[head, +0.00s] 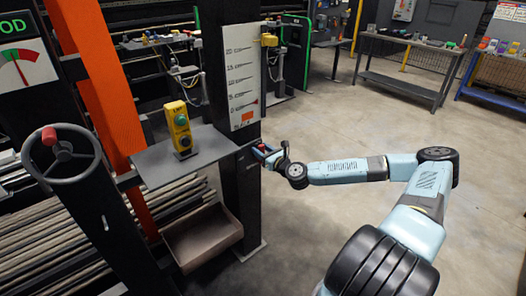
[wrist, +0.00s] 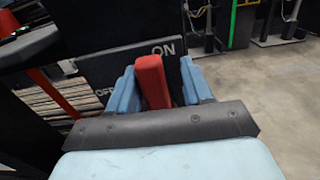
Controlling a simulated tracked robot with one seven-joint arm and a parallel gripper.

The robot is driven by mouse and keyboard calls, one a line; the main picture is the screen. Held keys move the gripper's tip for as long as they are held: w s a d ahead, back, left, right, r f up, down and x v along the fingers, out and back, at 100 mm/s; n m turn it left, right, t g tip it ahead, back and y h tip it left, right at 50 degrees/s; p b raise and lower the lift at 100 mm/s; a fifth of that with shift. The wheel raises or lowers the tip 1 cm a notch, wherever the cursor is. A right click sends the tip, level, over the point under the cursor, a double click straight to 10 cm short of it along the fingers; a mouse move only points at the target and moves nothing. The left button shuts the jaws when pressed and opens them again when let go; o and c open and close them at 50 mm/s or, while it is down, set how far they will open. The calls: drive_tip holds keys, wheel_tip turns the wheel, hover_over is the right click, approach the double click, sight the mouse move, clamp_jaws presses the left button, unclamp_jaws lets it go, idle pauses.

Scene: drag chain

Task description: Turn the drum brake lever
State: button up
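A red lever handle (wrist: 151,82) stands between the two blue fingers of my gripper (wrist: 159,72) in the wrist view. The left finger is close against it; a dark strip lies between the red handle and the right finger. Behind it is a dark plate (wrist: 115,65) marked ON, with OFF partly hidden at its lower left. In the head view my gripper (head: 264,152) is at the dark post, by the right end of the grey shelf, and only a little red shows there. The lever's base is hidden.
A grey shelf (head: 170,158) carries a yellow button box (head: 178,128). A handwheel with a red knob (head: 62,153) is at left, and an open bin (head: 203,240) hangs below the shelf. A workbench (head: 405,85) stands far back. The floor at right is clear.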

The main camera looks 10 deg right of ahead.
drive_tip(key=shift+s, duration=0.1)
drive_tip(key=v, duration=1.3)
drive_tip(key=shift+s, duration=0.3)
drive_tip(key=shift+d+f, duration=0.1)
drive_tip(key=shift+d, duration=0.1)
